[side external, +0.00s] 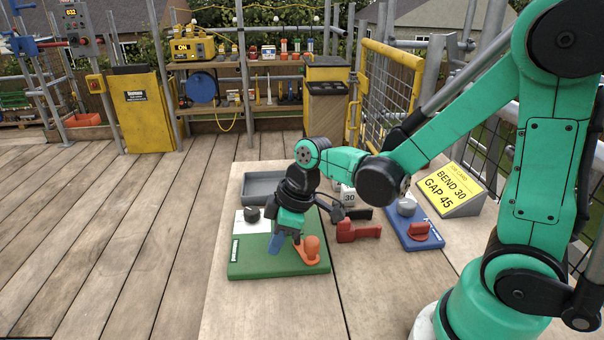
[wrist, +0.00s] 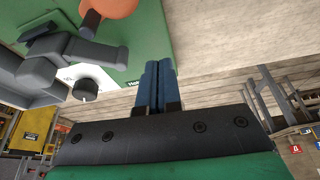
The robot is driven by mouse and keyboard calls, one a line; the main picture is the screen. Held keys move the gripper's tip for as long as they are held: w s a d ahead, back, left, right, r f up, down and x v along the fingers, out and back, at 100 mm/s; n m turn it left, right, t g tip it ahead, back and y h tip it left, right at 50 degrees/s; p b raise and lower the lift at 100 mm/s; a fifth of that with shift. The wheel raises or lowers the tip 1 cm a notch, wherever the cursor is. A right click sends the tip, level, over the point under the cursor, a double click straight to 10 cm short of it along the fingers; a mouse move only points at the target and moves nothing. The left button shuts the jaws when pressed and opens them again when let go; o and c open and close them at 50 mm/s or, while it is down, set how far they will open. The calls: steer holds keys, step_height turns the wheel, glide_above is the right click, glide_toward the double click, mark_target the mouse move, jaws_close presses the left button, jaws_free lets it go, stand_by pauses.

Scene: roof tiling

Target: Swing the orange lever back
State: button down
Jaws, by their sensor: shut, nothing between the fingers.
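The orange lever (side external: 308,248) has an upright rounded knob and lies at the right part of the green board (side external: 250,267). In the wrist view its orange knob (wrist: 112,6) shows at the top edge, left of the fingers. My gripper (side external: 275,246) points down over the board, just left of the lever in the side view. Its blue fingers (wrist: 158,68) are together with nothing between them. In the wrist view there is a gap between the fingers and the orange knob. My gripper hides part of the board behind it.
A dark knob (side external: 252,214) stands on the board's white plate. A grey tray (side external: 262,190) lies behind. To the right are a red clamp-like piece (side external: 358,231), a blue base (side external: 427,241) with a red knob, and a yellow sign (side external: 458,184). Bare tabletop (side external: 270,310) lies in front.

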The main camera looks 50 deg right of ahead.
steer(key=s+d+r+m+t+h, duration=0.2)
steer(key=s+d+r+m+t, duration=0.1)
steer(key=r+m, duration=0.5)
steer(key=shift+s+d+r+t+h, duration=0.2)
steer(key=shift+s+d+t+h, duration=0.1)
steer(key=shift+s+t, duration=0.3)
